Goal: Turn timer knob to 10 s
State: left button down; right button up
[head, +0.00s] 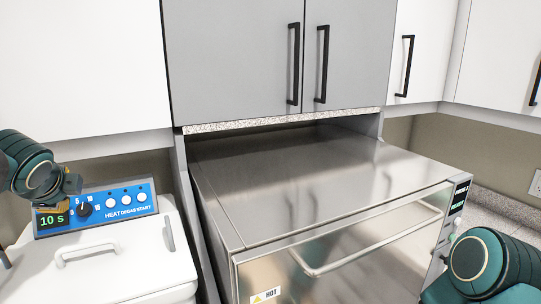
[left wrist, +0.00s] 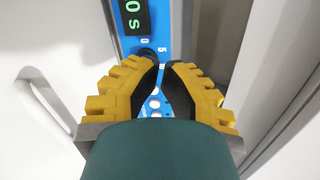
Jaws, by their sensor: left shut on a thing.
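The timer knob (head: 84,208) is a small black dial on the blue control panel (head: 130,196) at the left of the head view. The dark display (head: 54,220) left of it reads 10 s in green. My left gripper (left wrist: 160,68), with yellow ribbed fingers and black pads, is over the panel at the dial marks and is shut on the knob. The fingers hide most of the knob in the left wrist view, and the exact contact is hard to see. Part of the display (left wrist: 134,17) shows above the fingertips. My right gripper is out of view.
The panel sits behind a white lid with a handle (head: 86,252). A large steel autoclave (head: 320,190) with a bar handle and a hot label stands to the right. Cabinets (head: 235,60) hang above. Panel buttons (head: 125,198) lie close beside the knob.

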aim_at(74, 209)
pick_arm(q)
jog(key=s+m+p, duration=0.1)
jog(key=m, duration=0.1)
jog(key=s+f+m+t+p, duration=0.1)
jog(key=shift+d+f+m+t, duration=0.1)
jog(key=shift+d+m+t, duration=0.1)
jog(key=shift+m+t, duration=0.15)
jog(key=b+x, duration=0.1)
jog(key=x, duration=0.3)
jog(key=shift+w+f+b, duration=0.25)
jog(key=shift+f+b, duration=0.1)
jog(key=shift+b+x, duration=0.3)
jog(key=shift+x, duration=0.7)
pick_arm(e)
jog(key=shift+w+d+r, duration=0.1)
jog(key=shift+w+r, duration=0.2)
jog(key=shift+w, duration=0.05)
pick_arm(q)
jog(key=shift+a+r, duration=0.1)
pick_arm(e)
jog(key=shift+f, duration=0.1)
